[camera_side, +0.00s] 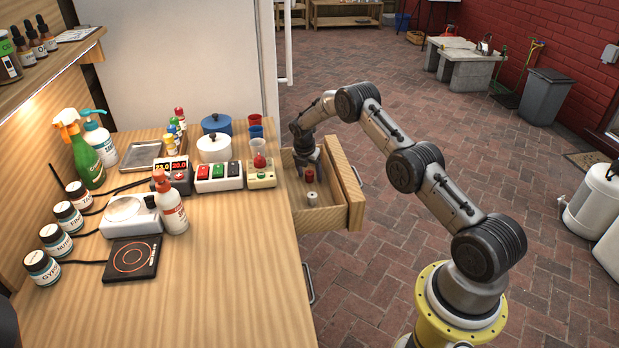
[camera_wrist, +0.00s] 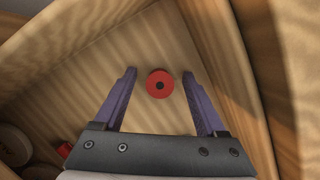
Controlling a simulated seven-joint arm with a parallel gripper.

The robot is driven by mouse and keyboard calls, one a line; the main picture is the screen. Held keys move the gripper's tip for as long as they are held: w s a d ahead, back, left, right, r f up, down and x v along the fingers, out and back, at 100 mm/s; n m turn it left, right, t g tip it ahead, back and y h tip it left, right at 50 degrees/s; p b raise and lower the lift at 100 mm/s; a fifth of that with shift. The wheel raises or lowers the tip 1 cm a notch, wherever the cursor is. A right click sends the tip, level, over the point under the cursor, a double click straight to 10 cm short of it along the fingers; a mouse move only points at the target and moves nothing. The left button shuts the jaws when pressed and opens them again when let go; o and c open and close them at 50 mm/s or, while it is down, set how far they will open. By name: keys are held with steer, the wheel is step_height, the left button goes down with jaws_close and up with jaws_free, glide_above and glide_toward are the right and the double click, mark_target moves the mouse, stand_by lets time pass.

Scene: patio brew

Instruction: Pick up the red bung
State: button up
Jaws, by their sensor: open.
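The red bung (camera_wrist: 160,84) is round with a dark hole in its middle, seen from above in the wrist view. It lies on the wooden floor of the open drawer (camera_side: 345,217). In the side view a small red piece (camera_side: 309,175), which looks like the bung, shows just below my gripper. My gripper (camera_wrist: 159,73) is open, its two purple fingers on either side of the bung with a gap on each side. My gripper (camera_side: 306,160) reaches down into the drawer in the side view. I cannot tell the exact height of the fingertips.
Drawer walls stand close around my gripper. A pale, light-topped small object (camera_side: 312,199) stands nearer the drawer front. Pale round things (camera_wrist: 14,145) and another red piece (camera_wrist: 64,150) show at the wrist view's lower left. The wooden counter (camera_side: 230,270) lies left of the drawer.

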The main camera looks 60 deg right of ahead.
jaws_close()
stand_by(0.3)
steer(key=shift+r, duration=0.15)
